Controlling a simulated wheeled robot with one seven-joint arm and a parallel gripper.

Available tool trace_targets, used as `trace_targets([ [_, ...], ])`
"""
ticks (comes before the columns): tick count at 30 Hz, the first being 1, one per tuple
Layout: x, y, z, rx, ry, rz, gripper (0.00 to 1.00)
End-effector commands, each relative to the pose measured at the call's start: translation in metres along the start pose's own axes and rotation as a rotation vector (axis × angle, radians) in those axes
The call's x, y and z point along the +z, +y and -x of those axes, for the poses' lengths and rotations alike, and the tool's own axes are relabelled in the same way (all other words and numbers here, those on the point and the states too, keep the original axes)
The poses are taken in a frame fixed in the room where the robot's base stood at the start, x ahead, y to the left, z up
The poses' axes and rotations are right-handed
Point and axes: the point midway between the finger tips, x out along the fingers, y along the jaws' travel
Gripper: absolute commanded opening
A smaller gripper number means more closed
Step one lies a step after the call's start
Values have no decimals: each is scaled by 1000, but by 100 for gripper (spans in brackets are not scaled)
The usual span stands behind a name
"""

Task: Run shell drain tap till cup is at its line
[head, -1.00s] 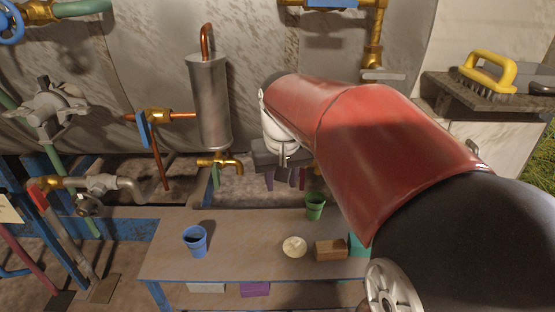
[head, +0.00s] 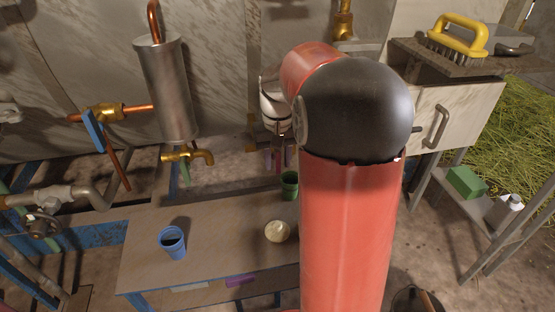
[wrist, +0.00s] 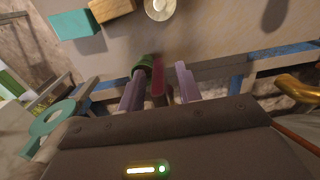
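The brass drain tap (head: 188,156) sits under the upright silver shell (head: 168,90) in the head view; a brass part also shows at the right of the wrist view (wrist: 299,88). A blue cup (head: 172,246) with a dark inside stands upright on the table, below the tap in the picture. Its line and liquid level cannot be made out. A green cup (head: 289,187) stands farther right. My gripper (head: 278,164) is right of the tap, its purple fingers (wrist: 160,82) apart. A dark red strip shows between them; I cannot tell whether it is behind them.
The table (head: 215,235) also bears a pale round dish (head: 277,231). The wrist view shows a brown block (wrist: 112,9) and a teal block (wrist: 74,24). A valve with a blue lever (head: 93,130) is left of the shell. A yellow-handled brush (head: 458,40) lies on a cabinet.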

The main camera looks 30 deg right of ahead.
Motion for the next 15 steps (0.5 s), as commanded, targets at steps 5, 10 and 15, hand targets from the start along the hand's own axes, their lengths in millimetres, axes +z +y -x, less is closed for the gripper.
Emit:
trace_targets([
  [5, 0, 0, -2, 0, 0, 0, 34],
  [10, 0, 0, -2, 0, 0, 0, 25],
  [15, 0, 0, -2, 0, 0, 0, 3],
])
